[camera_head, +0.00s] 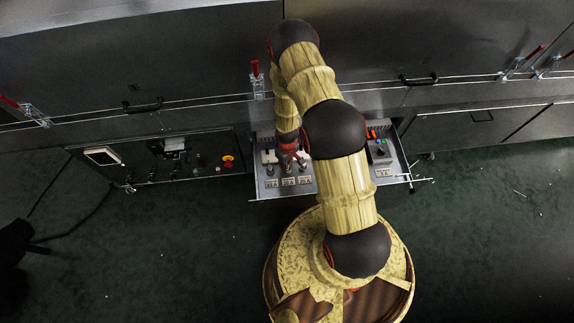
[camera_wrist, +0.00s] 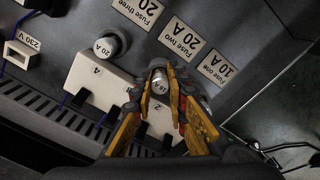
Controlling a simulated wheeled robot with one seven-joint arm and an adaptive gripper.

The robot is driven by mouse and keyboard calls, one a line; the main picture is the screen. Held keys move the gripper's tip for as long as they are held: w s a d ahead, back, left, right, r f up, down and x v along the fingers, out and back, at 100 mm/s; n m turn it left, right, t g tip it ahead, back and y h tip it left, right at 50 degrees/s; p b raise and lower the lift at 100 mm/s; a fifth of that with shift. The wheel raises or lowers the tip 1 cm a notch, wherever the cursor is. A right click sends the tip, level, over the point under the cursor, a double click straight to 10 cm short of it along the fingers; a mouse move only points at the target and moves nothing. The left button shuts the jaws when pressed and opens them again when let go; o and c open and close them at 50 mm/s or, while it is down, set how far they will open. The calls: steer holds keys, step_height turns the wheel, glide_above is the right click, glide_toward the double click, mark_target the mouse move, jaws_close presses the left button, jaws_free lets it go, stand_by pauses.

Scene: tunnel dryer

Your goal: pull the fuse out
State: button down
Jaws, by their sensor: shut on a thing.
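My gripper (camera_wrist: 160,78) is shut on a grey cylindrical fuse (camera_wrist: 158,87) with a small marking on its end. The fuse is between the fingertips, in front of the label "Fuse two 20 A" (camera_wrist: 182,39). I cannot tell whether it is seated or drawn out of its holder. Another fuse (camera_wrist: 108,46), marked 20 A, stands in the panel beside it, below the label "Fuse three 20 A" (camera_wrist: 139,10). The label "Fuse one 10 A" (camera_wrist: 215,67) is on the other side. In the head view my gripper (camera_head: 289,158) is over the grey fuse panel (camera_head: 326,187); my arm hides part of it.
White numbered blocks (camera_wrist: 98,75) and a slotted vent strip (camera_wrist: 50,112) lie close to my gripper. A 230 V socket (camera_wrist: 20,52) is at the left. Green floor (camera_head: 480,220) is open at the right.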

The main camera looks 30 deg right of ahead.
steer(key=shift+r+p, duration=0.6)
steer(key=shift+p, duration=0.05)
stand_by(0.8)
steer(key=shift+r+p, duration=1.25)
steer(key=shift+r+p, duration=1.85)
steer(key=shift+p, duration=0.05)
